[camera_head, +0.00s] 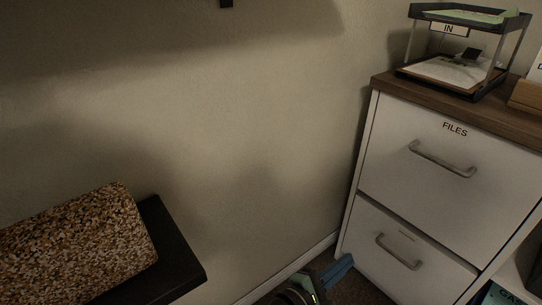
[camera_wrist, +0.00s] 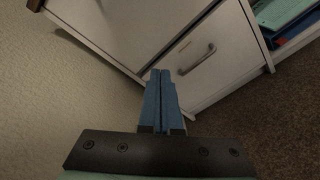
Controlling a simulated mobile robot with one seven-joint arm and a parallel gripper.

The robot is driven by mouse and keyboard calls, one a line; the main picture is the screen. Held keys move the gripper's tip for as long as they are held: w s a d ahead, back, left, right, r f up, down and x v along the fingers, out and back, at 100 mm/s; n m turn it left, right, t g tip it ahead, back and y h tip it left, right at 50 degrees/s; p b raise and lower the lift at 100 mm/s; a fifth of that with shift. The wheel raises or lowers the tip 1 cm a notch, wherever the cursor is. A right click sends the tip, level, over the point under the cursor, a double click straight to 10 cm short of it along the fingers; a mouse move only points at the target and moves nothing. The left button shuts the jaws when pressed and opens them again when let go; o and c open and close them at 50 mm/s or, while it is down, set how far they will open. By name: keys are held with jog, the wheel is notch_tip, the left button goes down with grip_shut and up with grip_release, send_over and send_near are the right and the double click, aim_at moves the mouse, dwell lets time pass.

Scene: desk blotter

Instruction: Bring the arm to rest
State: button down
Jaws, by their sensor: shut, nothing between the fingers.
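My gripper (camera_head: 338,271) shows at the bottom of the head view, low in front of the white file cabinet, with part of my arm below it. In the wrist view my gripper (camera_wrist: 164,78) has its two blue fingers together with nothing between them. The fingers point toward the lower part of the cabinet; I cannot tell whether they touch it.
The white file cabinet (camera_head: 413,191) stands right, both drawers closed, with a two-tier tray (camera_head: 466,17) on its wooden top. A dark shelf (camera_head: 178,262) bearing a speckled block (camera_head: 78,245) is at lower left. Carpet (camera_wrist: 275,125) is clear right of the fingers.

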jog(key=w+a+r+m+t+y, duration=0.15)
jog(key=r+m, duration=0.25)
jog(key=r, duration=0.6)
jog(key=w+a+r+m+t+y, duration=0.1)
jog(key=a+r+m+t+y, duration=0.2)
jog(key=r, duration=0.7)
jog(key=w+a+r+m+t+y, duration=0.1)
jog(key=w+a+r+m+t, duration=0.15)
jog(key=r+m, duration=0.45)
jog(key=s+a+r+m+t+y+p, duration=0.1)
jog(key=s+a+r+t+y, duration=0.15)
jog(key=s+r, duration=0.55)
jog(key=s+a+r+t+y+p, duration=0.1)
jog(key=s+a+r+t+y, duration=0.2)
jog(key=r, duration=0.9)
jog(key=s+a+r+m+t+y+p, duration=0.15)
jog(key=s+r+t, duration=0.25)
jog(key=s+r, duration=0.45)
notch_tip(320, 180, up, 52)
jog(key=w+p, duration=0.2)
jog(key=p, duration=4.8)
jog(key=shift+w+a, duration=0.15)
jog(key=shift+a, duration=0.2)
jog(key=shift+d+n, duration=0.15)
jog(key=shift+n, duration=0.1)
